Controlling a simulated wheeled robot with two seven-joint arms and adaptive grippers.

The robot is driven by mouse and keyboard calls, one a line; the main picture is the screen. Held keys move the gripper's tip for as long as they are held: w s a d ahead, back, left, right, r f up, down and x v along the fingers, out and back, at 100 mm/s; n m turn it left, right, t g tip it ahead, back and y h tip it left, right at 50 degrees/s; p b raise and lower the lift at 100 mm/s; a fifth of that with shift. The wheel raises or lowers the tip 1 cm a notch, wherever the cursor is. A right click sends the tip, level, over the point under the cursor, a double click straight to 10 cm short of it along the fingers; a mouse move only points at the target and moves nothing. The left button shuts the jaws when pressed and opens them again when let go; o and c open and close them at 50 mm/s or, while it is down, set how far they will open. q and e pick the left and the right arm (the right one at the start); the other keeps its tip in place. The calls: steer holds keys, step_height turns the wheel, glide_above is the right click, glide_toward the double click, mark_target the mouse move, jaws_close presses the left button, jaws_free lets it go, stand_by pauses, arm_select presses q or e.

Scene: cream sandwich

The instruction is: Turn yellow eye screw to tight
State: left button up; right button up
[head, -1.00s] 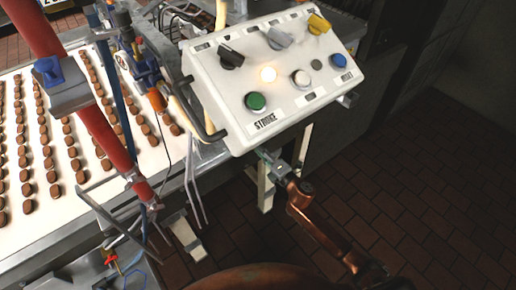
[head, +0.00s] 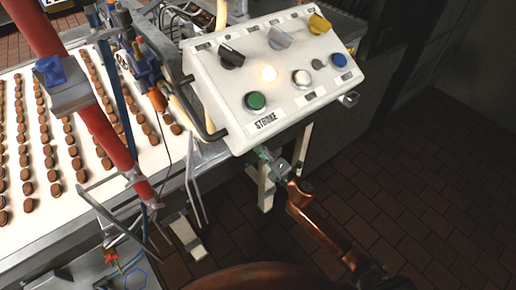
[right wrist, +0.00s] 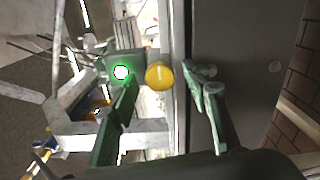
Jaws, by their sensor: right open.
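In the right wrist view, a round yellow knob-like head (right wrist: 160,75), which looks like the yellow eye screw, lies between my right gripper's fingers. A pale line crosses its face. My right gripper (right wrist: 160,92) is open, with one green finger on each side of the yellow head. A gap shows on the right; I cannot tell whether the left finger touches it. In the head view, my right gripper (head: 272,162) is just under the front edge of the white control box (head: 215,90). The yellow screw is hidden there. My left gripper is not in view.
The control box carries several knobs and buttons, including a yellow knob (head: 319,23) on top. A conveyor (head: 25,120) with rows of brown sandwiches is at left. A table leg (head: 265,190) stands behind my right gripper. Tiled floor (head: 420,190) is clear at right.

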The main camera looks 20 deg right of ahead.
steer(key=v, duration=1.2)
stand_by(0.3)
steer(key=s+d+f+m+g+h, duration=0.2)
steer(key=d+f+m, duration=0.15)
steer(key=f, duration=0.65)
steer(key=s+d+f+m+g+h, duration=0.1)
steer(key=d+f+m+h, duration=0.2)
steer(key=f, duration=0.7)
steer(key=s+d+f+m+g, duration=0.2)
steer(key=d+f+m, duration=0.15)
steer(key=f, duration=0.75)
steer(key=s+d+f+m+g+h, duration=0.1)
steer(key=s+d+f+m+g, duration=0.15)
steer(key=s+f, duration=0.55)
steer(key=s+d+f+m+g+h, duration=0.1)
steer(key=s+d+f+m+g, duration=0.15)
steer(key=s+f, duration=0.6)
steer(key=s+a+f+m+g, duration=0.2)
steer(key=s+f, duration=0.4)
steer(key=s, duration=0.5)
steer(key=s+a+f+m+g, duration=0.2)
steer(key=s+f, duration=0.4)
steer(key=s, duration=0.5)
steer(key=s+a+f+m+g, duration=0.2)
steer(key=s+f, duration=0.4)
steer(key=s, duration=0.5)
steer(key=shift+s+f+m+y, duration=0.2)
steer(key=shift+m+y, duration=0.1)
steer(key=shift+m, duration=0.5)
